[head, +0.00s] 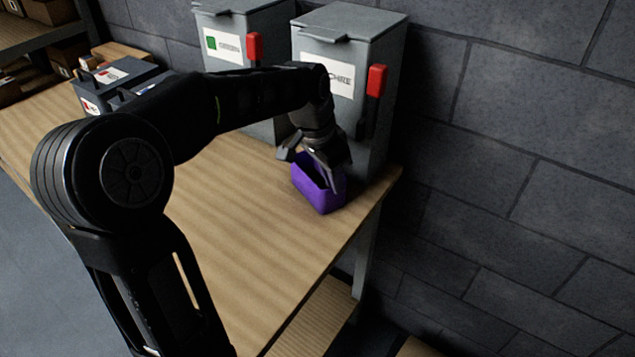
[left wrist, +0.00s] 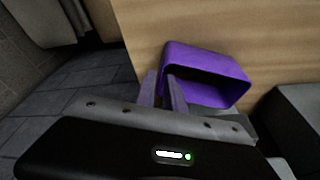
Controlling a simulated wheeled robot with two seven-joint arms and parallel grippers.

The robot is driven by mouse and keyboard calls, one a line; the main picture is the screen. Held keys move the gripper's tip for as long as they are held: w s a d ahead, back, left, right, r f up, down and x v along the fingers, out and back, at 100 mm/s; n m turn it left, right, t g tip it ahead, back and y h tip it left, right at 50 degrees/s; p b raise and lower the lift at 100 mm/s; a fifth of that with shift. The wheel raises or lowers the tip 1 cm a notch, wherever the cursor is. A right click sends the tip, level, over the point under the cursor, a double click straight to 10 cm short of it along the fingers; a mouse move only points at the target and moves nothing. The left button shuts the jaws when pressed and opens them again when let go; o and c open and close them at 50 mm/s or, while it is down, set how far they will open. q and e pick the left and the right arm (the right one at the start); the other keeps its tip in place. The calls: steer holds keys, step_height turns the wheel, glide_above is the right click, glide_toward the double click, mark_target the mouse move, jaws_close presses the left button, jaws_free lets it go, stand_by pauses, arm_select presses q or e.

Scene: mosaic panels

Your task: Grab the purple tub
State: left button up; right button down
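The purple tub (head: 319,194) stands upright and open-topped near the right end of the wooden table, in front of the right grey bin. In the left wrist view the tub (left wrist: 213,62) shows its dark inside. My left gripper (head: 318,170) is at the tub's rim. In the left wrist view its two fingers (left wrist: 162,78) are close together with a thin strip of the tub's wall between them, so it looks shut on that wall. The tub seems to rest on the table. My right gripper is not in view.
Two grey lidded bins with red handles, a left one (head: 238,22) and a right one (head: 350,50), stand behind the tub against the brick wall (head: 520,150). The wooden table (head: 260,245) is bare in front. A dark box (head: 117,75) stands at the back left.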

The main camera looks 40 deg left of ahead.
arm_select(q)
steer(key=shift+c, duration=0.5)
jaws_close()
steer(key=shift+r, duration=0.1)
stand_by(1.4)
steer(key=shift+r, duration=0.7)
step_height(320, 180, up, 2)
steer(key=shift+r, duration=0.1)
steer(key=s+b, duration=0.4)
steer(key=s, duration=1.4)
steer(key=shift+d, duration=0.2)
